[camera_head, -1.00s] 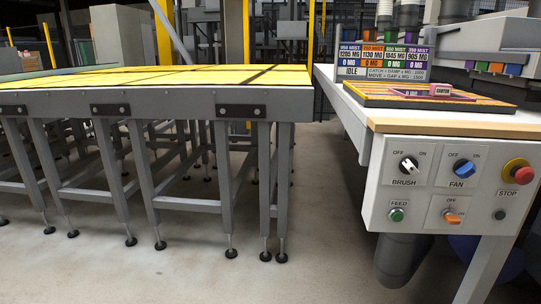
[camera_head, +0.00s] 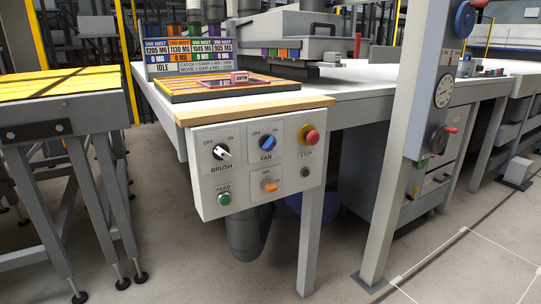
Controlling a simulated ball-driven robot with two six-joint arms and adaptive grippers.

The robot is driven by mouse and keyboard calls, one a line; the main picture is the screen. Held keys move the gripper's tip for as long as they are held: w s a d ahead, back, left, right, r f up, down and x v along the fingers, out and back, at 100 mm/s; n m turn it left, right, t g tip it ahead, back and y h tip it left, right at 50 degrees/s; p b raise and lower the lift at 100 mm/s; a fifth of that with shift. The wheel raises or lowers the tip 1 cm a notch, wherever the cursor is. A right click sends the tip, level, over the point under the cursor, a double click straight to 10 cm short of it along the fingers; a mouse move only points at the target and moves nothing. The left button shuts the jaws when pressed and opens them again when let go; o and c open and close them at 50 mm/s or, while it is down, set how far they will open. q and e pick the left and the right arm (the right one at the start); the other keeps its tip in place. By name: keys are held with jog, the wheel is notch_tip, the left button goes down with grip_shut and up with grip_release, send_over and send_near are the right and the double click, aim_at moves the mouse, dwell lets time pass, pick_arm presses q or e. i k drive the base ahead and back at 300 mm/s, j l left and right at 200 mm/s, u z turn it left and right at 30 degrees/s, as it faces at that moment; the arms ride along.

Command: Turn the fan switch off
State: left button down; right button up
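The fan switch (camera_head: 267,143) is a blue rotary knob on the white control panel (camera_head: 211,190), with FAN printed below it and OFF and ON above it to the left and right. It is too small to tell which mark the knob points at. The panel hangs at the front end of a long white table with a wooden front edge (camera_head: 255,111). Neither of my grippers shows, and nothing covers the panel.
Close by on the panel are the black-and-white brush knob (camera_head: 222,152), the red stop button (camera_head: 312,138), the green feed button (camera_head: 224,199) and an orange knob (camera_head: 269,185). A grey post (camera_head: 411,130) stands to the right. Open floor lies before the panel.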

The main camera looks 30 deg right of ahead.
aim_at(267, 143)
jog(key=z, duration=1)
